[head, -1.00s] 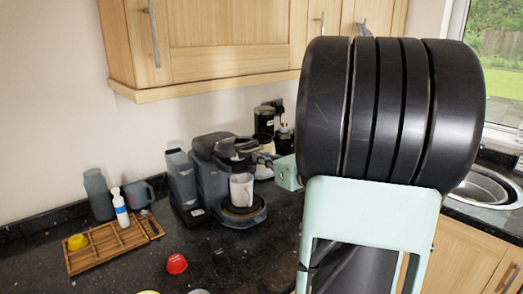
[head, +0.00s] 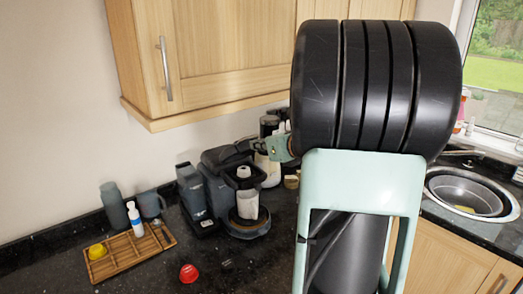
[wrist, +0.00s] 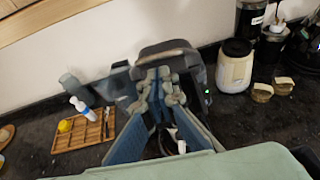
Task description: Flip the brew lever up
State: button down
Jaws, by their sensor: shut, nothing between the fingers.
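The dark grey coffee machine (head: 221,188) stands on the counter, left of my arm, and it also shows behind my fingers in the wrist view (wrist: 168,52). A pale mug (head: 248,204) stands on its drip tray, and a small white round part (head: 243,172) shows above the mug. I cannot pick out the brew lever clearly; it may be hidden by my fingers. My gripper (head: 263,147) is at the machine's upper right in the head view. In the wrist view my gripper (wrist: 158,88) is shut and empty, its fingertips over the machine's top front. Contact cannot be told.
A wooden rack (head: 131,251) with a bottle and a yellow pod is at the left. A red pod (head: 188,273) lies on the counter. A cream jar (wrist: 235,66) stands right of the machine. Wall cupboards (head: 220,55) hang above; the sink (head: 465,195) is far right.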

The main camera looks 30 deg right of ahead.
jog(key=shift+w+r+p, duration=0.3)
jog(key=shift+w+r, duration=0.45)
jog(key=shift+r, duration=0.15)
